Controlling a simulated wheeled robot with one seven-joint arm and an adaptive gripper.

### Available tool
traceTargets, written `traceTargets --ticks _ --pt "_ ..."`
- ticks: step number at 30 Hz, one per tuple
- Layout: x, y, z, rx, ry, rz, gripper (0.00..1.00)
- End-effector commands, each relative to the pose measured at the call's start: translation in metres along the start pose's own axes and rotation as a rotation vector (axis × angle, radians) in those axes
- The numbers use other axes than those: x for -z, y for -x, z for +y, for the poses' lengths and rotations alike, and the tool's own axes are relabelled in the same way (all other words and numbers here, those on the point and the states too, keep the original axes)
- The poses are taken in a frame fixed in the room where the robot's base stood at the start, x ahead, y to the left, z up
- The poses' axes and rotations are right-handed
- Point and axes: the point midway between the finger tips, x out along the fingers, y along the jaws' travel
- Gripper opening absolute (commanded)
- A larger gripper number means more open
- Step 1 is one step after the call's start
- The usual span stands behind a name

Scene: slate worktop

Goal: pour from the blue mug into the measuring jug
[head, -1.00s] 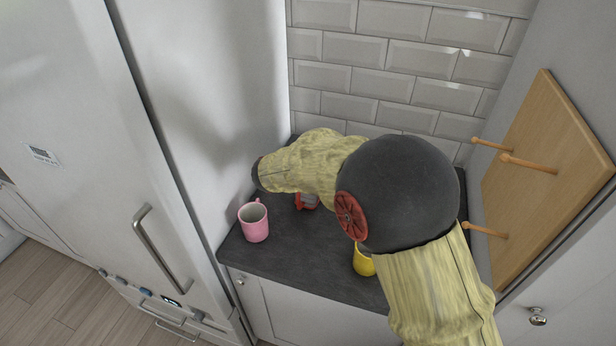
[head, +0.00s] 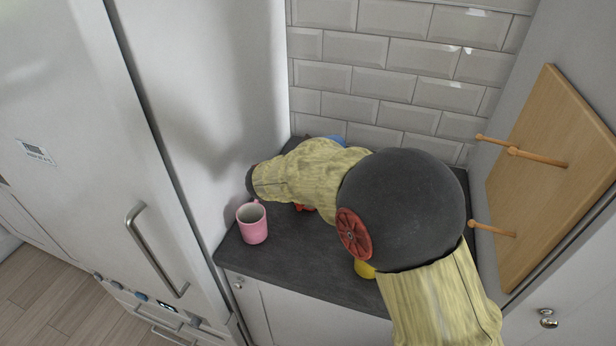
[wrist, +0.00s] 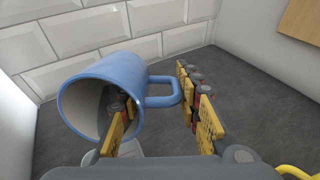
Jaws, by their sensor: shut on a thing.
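The blue mug (wrist: 118,92) lies tipped well over in the wrist view, its open mouth facing left and its handle toward the right. My gripper (wrist: 156,98) is shut on it, one finger overlapping the mug's mouth and the other beyond the handle. I cannot tell exactly where the fingers touch it. In the head view only a sliver of the blue mug (head: 338,140) shows above my arm, and my gripper is hidden. A pale grey piece (wrist: 131,148) shows below the mug in the wrist view. I cannot tell whether it is the measuring jug. Any contents are not visible.
A pink mug (head: 252,224) stands upright on the slate worktop (head: 290,258) at the left. A red item (head: 304,207) and a yellow item (head: 364,269) are mostly hidden by my arm. A tiled wall lies behind, and a wooden board with pegs (head: 545,185) at the right.

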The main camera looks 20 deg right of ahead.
Motion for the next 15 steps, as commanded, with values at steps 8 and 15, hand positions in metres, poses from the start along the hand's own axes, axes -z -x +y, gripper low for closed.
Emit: traceTargets --ticks 8,15 --pt "-0.0006 0.0031 0.0006 -0.002 -0.002 -0.027 0.00" --pt "-0.0011 0.0058 0.0007 -0.003 -0.001 -0.052 0.00"
